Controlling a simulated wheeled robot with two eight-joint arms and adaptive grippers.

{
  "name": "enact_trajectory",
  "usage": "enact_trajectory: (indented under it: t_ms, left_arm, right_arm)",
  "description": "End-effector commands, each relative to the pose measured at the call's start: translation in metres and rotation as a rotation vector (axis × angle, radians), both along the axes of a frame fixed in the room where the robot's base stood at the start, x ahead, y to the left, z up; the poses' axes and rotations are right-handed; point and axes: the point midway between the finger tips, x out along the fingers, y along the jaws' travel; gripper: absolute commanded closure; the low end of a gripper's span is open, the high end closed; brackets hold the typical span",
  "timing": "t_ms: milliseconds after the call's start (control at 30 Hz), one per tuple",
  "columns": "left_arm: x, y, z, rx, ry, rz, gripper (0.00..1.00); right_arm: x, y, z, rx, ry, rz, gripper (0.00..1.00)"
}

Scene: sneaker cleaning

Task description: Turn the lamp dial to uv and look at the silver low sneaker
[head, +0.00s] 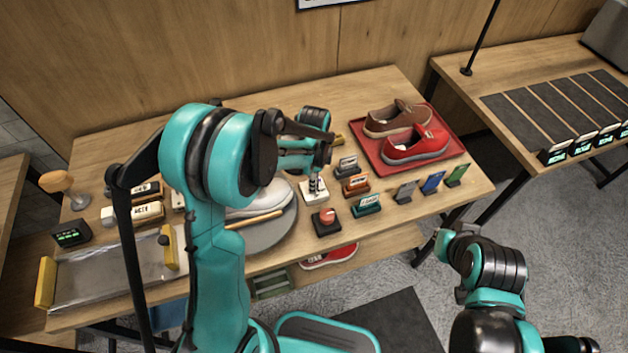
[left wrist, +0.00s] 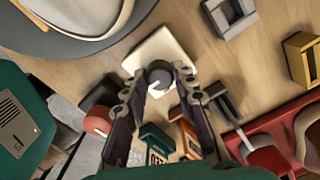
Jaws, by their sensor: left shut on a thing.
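The lamp dial is a small grey knob (left wrist: 160,74) on a white square base (left wrist: 158,48); the base also shows in the head view (head: 311,197). My left gripper (head: 315,183) points down over it, with its fingers shut on the knob in the left wrist view (left wrist: 160,82). The pale, silvery low sneaker (head: 258,197) lies on a round grey turntable (head: 270,235), partly hidden behind my left arm. My right gripper (head: 445,242) hangs low at the right, off the table; its fingers are too small to read. The lamp itself is not clearly seen.
A black block with a red button (head: 326,216) stands in front of the dial. Several small labelled stands, one of them teal (head: 366,205), are to its right. A red tray (head: 455,146) holds brown and red sneakers at the back right.

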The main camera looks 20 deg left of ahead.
Motion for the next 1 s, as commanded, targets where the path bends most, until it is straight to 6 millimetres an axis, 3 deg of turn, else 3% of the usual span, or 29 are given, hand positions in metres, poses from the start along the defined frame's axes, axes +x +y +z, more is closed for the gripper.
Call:
enact_trajectory:
  t_ms: [367, 1000]
  left_arm:
    - [0.000, 0.000, -0.001, 0.000, 0.000, 0.168, 1.00]
    - [0.001, 0.000, -0.001, 0.000, 0.000, 0.765, 1.00]
  right_arm:
    - [0.000, 0.000, -0.005, 0.000, 0.000, 0.000, 1.00]
    - [0.000, 0.000, -0.015, 0.000, 0.000, 0.000, 1.00]
